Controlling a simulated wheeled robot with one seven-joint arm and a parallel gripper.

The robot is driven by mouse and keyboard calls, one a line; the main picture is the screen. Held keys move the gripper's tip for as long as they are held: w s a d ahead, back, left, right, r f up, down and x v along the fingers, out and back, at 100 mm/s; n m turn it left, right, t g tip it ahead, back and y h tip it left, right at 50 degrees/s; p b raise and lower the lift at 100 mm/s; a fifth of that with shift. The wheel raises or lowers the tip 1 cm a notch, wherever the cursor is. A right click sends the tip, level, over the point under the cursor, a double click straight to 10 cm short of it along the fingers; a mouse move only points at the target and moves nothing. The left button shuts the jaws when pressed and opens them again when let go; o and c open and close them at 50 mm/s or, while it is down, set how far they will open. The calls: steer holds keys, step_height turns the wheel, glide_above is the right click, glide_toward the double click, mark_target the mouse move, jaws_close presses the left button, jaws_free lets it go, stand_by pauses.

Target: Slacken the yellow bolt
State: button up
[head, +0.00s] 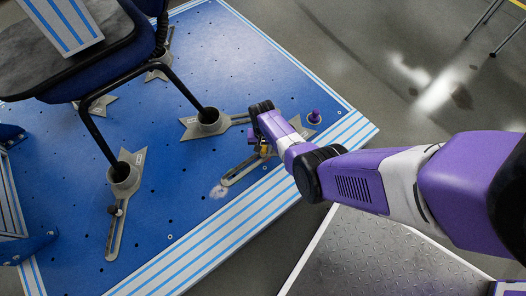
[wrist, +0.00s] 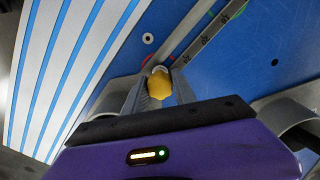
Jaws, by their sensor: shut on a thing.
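The yellow bolt (wrist: 159,86) sits between my gripper's two fingers in the wrist view, at the edge of a grey slotted clamp bar (wrist: 205,42). My gripper (wrist: 158,92) is shut on the bolt's yellow head. In the head view my gripper (head: 264,150) reaches down to a slotted clamp bar (head: 238,174) on the blue platform, and a small bit of yellow shows there. The fingers and most of the bolt are hidden by my arm in that view.
A chair with black legs (head: 92,130) stands on the blue platform (head: 190,175), its feet in grey cup clamps (head: 209,122). A purple knob (head: 315,116) stands right of my gripper. A dark knob (head: 116,210) sits on the front-left bar. A metal tread plate (head: 385,255) lies below my arm.

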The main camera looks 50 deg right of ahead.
steer(key=shift+n, duration=0.4)
steer(key=shift+n, duration=0.7)
steer(key=shift+n, duration=0.7)
steer(key=o, duration=0.7)
steer(key=shift+o, duration=0.2)
steer(key=shift+r, duration=0.1)
